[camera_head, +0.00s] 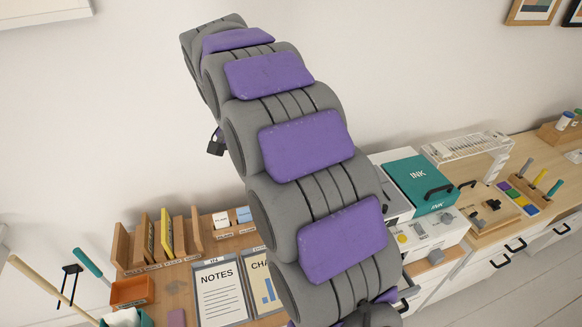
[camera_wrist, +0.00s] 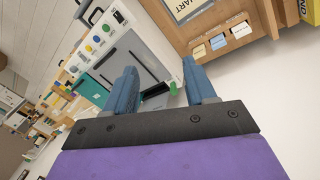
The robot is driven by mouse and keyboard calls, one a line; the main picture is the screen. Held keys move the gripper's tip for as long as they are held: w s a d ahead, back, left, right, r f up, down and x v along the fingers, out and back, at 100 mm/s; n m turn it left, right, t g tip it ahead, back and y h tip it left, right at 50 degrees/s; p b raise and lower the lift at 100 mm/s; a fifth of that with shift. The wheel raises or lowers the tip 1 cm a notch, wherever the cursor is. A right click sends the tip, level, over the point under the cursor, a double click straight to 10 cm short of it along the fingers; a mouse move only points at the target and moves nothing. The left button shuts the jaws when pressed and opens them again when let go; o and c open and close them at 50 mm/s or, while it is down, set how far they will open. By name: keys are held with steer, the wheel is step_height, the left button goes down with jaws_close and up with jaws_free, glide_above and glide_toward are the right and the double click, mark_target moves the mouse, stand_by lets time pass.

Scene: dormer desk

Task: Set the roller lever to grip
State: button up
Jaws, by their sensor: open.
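In the wrist view my gripper (camera_wrist: 160,68) is open, with two blue fingers apart and nothing between them. Beyond the fingers is a white machine (camera_wrist: 118,18) with green, yellow and blue knobs and a grey panel. In the head view a white machine (camera_head: 432,240) with a yellow knob stands right of my arm, under a teal INK box (camera_head: 418,180) with a black handle. I cannot tell which part is the roller lever or how it is set. My arm covers the middle of the head view, and the gripper fingers cannot be made out there.
Wooden dividers (camera_head: 195,235), an orange tray (camera_head: 132,291) and a NOTES clipboard (camera_head: 221,293) lie left of my arm. A wooden rack with small cards (camera_wrist: 219,42) shows in the wrist view. At the right are a white slatted unit (camera_head: 465,146) and coloured pads (camera_head: 521,196).

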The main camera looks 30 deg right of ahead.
steer(key=w+d+f+m+h, duration=0.1)
steer(key=w+d+f+m, duration=0.35)
steer(key=w+d, duration=0.45)
steer(key=w+d+f+m+h, duration=0.1)
steer(key=w+d+f+m, duration=0.3)
steer(key=w+d+m, duration=0.45)
steer(key=shift+n, duration=0.3)
steer(key=b+x, duration=0.2)
steer(key=x, duration=0.4)
steer(key=w+b+x, duration=0.1)
steer(key=b+x, duration=0.2)
steer(key=x, duration=0.3)
steer(key=w+b+x, duration=0.1)
steer(key=b+x, duration=0.1)
steer(key=x, duration=0.5)
steer(key=shift+a+f+b, duration=0.3)
steer(key=shift+a+b, duration=0.05)
steer(key=shift+f, duration=0.1)
steer(key=shift+a, duration=0.15)
steer(key=shift+a, duration=0.15)
